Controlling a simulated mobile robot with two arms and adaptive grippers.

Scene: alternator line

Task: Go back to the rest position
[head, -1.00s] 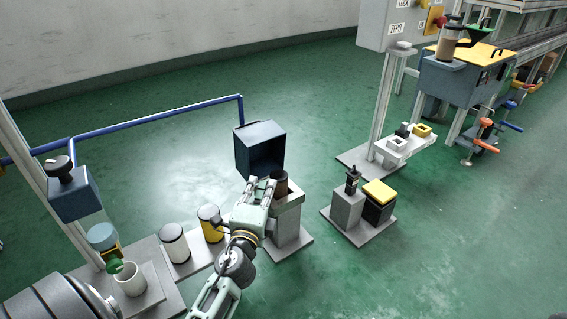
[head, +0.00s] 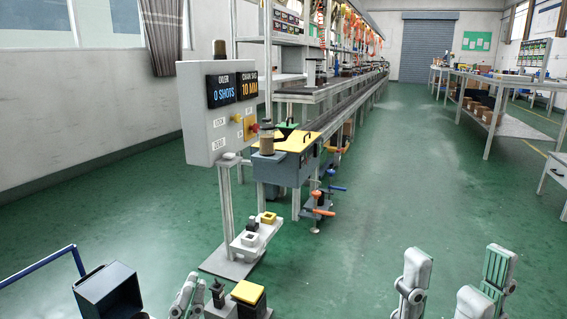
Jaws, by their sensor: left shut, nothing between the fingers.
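My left gripper (head: 190,281) shows small and pale grey-green at the bottom edge, left of the middle in the head view. Its fingers are together and hold nothing. It stands beside a small block with a black fitting (head: 217,291), with a yellow-topped block (head: 248,291) just to the right. I cannot tell whether it touches them. My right gripper (head: 458,262) is large and near at the lower right. Its two pale fingers stand wide apart, with only floor between them. Both arms are mostly below the picture.
A blue machine with a yellow lid (head: 284,149) fronts the long line. The green floor (head: 390,205) is clear in the middle.

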